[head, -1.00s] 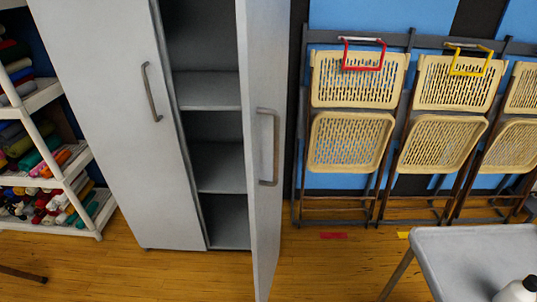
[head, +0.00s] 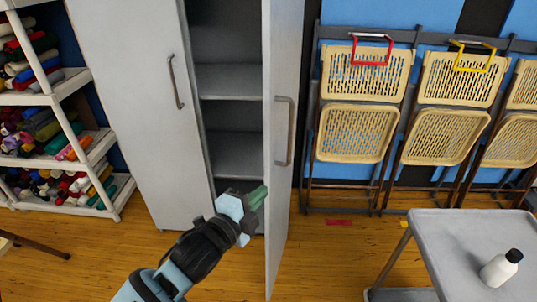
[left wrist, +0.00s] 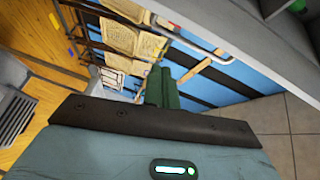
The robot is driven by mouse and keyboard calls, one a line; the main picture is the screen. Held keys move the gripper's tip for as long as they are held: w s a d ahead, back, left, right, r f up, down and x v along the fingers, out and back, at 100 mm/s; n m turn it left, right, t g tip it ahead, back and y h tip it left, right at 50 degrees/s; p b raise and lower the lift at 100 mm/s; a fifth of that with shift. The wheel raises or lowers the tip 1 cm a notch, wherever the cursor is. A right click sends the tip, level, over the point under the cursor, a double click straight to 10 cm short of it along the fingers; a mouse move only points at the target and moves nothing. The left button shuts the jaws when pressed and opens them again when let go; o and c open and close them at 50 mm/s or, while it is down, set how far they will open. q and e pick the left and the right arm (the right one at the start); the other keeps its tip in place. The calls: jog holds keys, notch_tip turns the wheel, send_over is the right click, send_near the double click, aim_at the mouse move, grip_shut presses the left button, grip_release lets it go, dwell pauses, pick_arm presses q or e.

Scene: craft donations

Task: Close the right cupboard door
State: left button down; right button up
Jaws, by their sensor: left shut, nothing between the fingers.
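The grey cupboard's right door (head: 283,130) stands swung wide open toward me in the head view, with its vertical bar handle (head: 285,131) on the face turned to the right. The left door (head: 135,100) is shut. Dark empty shelves (head: 232,83) show between them. My left gripper (head: 258,196) is just left of the open door's lower part, on its inner side; I cannot tell whether it touches. Its green fingers are shut and empty, as in the left wrist view (left wrist: 161,86). A grey panel with a bar handle (left wrist: 215,50) shows there at upper right. My right gripper is out of view.
Folded tan chairs (head: 356,133) hang on a rack at the right. A grey table (head: 450,250) with a white bottle (head: 502,267) stands at lower right. A white yarn shelf (head: 60,95) is at the left. Wooden floor lies open in front of the cupboard.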

aim_at(270, 151)
pick_arm(q)
notch_tip(270, 151, up, 5)
jog(key=w+m+h, duration=0.1)
jog(key=m, duration=0.2)
jog(key=shift+w+d, duration=0.35)
jog(key=shift+w, duration=1.25)
jog(key=shift+w+d, duration=0.4)
jog(key=shift+w, duration=1.15)
jog(key=shift+w+d, duration=0.35)
jog(key=shift+w, duration=1.25)
jog(key=shift+a, duration=0.1)
